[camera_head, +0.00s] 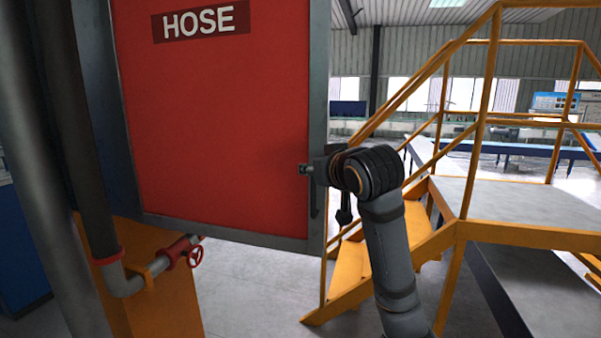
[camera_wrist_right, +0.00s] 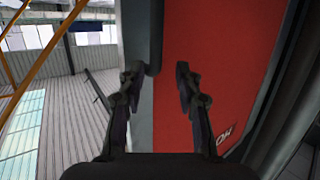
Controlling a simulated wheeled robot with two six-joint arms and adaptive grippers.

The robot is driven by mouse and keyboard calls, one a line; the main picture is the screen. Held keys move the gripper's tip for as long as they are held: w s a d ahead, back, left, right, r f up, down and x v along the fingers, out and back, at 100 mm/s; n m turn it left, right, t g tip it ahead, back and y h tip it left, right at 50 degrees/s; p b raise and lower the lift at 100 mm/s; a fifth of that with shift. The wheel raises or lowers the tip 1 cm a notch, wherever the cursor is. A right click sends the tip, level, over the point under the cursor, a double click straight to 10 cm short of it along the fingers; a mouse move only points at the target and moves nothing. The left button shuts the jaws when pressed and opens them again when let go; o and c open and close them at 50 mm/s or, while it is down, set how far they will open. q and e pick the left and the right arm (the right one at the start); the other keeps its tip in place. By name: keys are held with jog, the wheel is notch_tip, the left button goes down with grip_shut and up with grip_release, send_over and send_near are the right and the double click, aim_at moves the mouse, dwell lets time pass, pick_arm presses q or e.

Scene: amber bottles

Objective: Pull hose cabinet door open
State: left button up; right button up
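The red hose cabinet door (camera_head: 215,120), lettered HOSE, has a grey frame and fills the upper left-middle of the head view. I cannot tell whether it stands ajar. A dark vertical handle (camera_head: 314,200) shows at its right edge, partly hidden by my right gripper (camera_head: 308,170). In the right wrist view, the fingers of my right gripper (camera_wrist_right: 158,77) are apart, one on each side of a dark grey bar (camera_wrist_right: 155,35) along the door's edge. A gap shows beside the right finger. The red panel also shows there (camera_wrist_right: 225,70). My left gripper is not in view.
Dark pipes (camera_head: 75,120) and a red valve wheel (camera_head: 195,257) stand left of and below the door. Yellow stairs and railings (camera_head: 365,265) rise close behind my right arm. Grey floor (camera_head: 255,285) is clear below the door.

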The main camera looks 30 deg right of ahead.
jog(key=s+a+p, duration=0.4)
jog(key=s+a, duration=0.1)
jog(key=a, duration=0.1)
jog(key=shift+s+a+f, duration=0.2)
jog(key=shift+a+f, duration=0.1)
jog(key=shift+a, duration=0.05)
dwell(0.4)
jog(key=shift+p, duration=0.4)
